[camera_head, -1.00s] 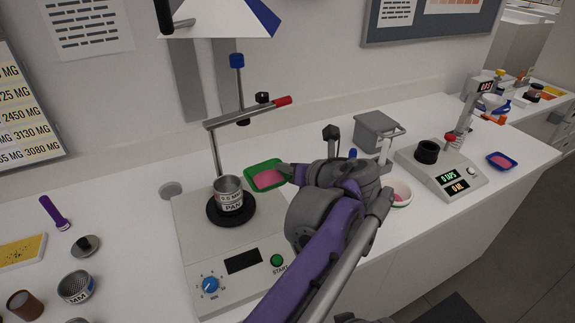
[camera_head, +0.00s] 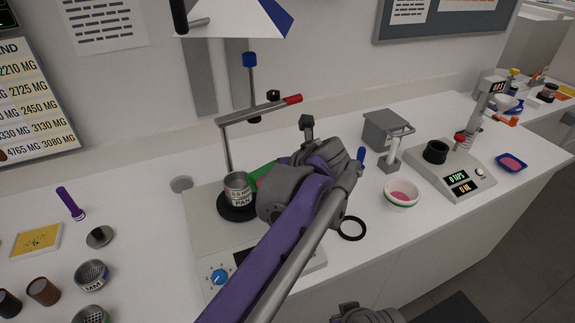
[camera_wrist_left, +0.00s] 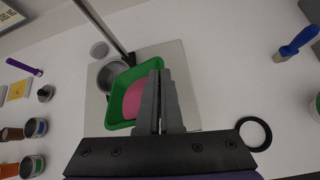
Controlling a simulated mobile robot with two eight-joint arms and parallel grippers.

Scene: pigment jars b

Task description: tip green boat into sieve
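The green boat (camera_wrist_left: 118,108) holds pink powder (camera_wrist_left: 133,98) and is pinched at its right wall by my left gripper (camera_wrist_left: 159,88). In the head view, only a green edge of the boat (camera_head: 262,172) shows, beside my purple arm. The sieve (camera_head: 237,182) tops a grey stack marked PAN on a black disc of the shaker. The boat is just right of the stack; in the wrist view it overlaps the stack's rim (camera_wrist_left: 112,72). I cannot tell how far the boat is tilted. My right gripper's fingers are not seen.
A clamp post with a red-tipped bar (camera_head: 262,110) rises behind the stack. The shaker base (camera_head: 200,232) lies under my arm. To the right are a black ring (camera_head: 352,229), a bowl with pink powder (camera_head: 401,194) and a scale (camera_head: 450,170). Jars stand at lower left.

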